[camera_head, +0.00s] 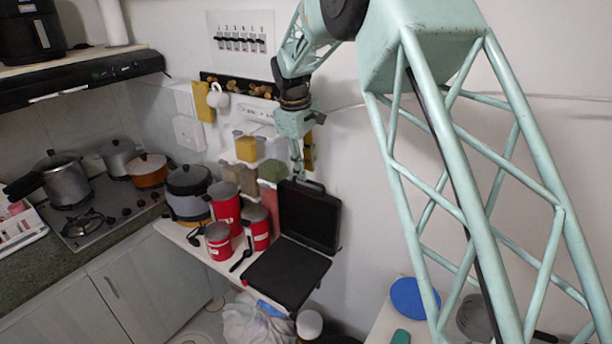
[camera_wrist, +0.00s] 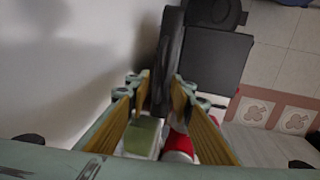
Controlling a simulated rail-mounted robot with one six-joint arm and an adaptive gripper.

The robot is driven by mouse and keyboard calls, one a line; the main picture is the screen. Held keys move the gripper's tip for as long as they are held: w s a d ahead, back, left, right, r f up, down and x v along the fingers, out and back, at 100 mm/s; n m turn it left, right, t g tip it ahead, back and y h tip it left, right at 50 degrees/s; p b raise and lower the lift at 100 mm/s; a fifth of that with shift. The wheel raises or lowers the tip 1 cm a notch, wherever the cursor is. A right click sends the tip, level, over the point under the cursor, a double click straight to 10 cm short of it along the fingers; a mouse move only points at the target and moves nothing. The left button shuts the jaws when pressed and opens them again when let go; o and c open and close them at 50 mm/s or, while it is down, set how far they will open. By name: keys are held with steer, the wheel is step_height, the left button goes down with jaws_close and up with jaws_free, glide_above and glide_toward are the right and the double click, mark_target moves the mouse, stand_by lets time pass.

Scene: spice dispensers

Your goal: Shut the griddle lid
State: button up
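The black griddle stands open on the white shelf. Its lid (camera_head: 308,217) is upright against the wall side, and its flat base (camera_head: 287,272) lies in front. My gripper (camera_head: 299,176) points down at the lid's top edge, close to the handle (camera_head: 312,184). In the wrist view the two yellow-padded fingers of my gripper (camera_wrist: 160,88) are apart, with the dark lid edge (camera_wrist: 170,55) lined up between them. The base (camera_wrist: 217,62) shows beyond, to the right. Whether a finger touches the lid is not clear.
Red canisters (camera_head: 226,207) and a dark spoon (camera_head: 240,261) stand or lie left of the griddle. A rice cooker (camera_head: 188,190) is further left. A green-topped container (camera_head: 271,171) is behind the lid, near my gripper. The space above the griddle base is clear.

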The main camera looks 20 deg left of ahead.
steer(key=shift+w+f, duration=0.2)
steer(key=shift+f, duration=0.6)
steer(key=shift+w+f, duration=0.15)
steer(key=shift+f, duration=0.6)
steer(key=shift+c, duration=0.4)
jaws_close()
